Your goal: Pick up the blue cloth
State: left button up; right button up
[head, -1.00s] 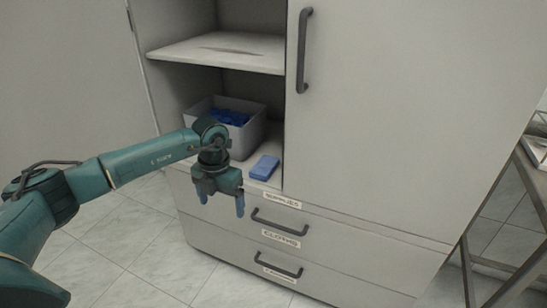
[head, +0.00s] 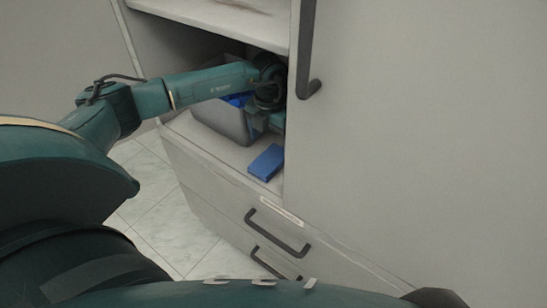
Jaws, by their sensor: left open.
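The blue cloth (head: 266,162), a flat folded block, lies on the cabinet's lower shelf (head: 215,150) near its front edge. It is just left of the closed door's edge. My left gripper (head: 262,128) is inside the open compartment, above and behind the cloth and apart from it. It is open, but its fingers are partly hidden against the bin and in shadow. My right gripper is not in view.
A grey bin (head: 221,122) with blue contents (head: 238,100) stands behind the cloth, partly covered by my left arm. The closed door (head: 400,130) with its dark handle (head: 306,50) bounds the opening on the right. Drawer handles (head: 277,231) are below; an upper shelf (head: 225,16) is above.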

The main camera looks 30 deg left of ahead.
aim_at(269, 159)
pick_arm(q)
jog(key=f, duration=0.5)
jog(key=shift+s+d+f+b, duration=0.15)
jog(key=shift+s+f+b, duration=0.1)
jog(key=shift+s+b, duration=0.15)
jog(key=shift+w+r, duration=0.1)
jog(key=c, duration=1.1)
jog(key=shift+o, duration=0.2)
jog(key=shift+s+r, duration=0.2)
jog(key=shift+r, duration=0.3)
jog(key=r, duration=0.2)
jog(key=r+p, duration=0.1)
jog(key=r, duration=0.3)
jog(key=shift+s, duration=0.4)
jog(key=s+a, duration=0.1)
jog(key=s, duration=1.7)
jog(key=shift+s+a, duration=0.25)
jog(key=shift+s, duration=0.15)
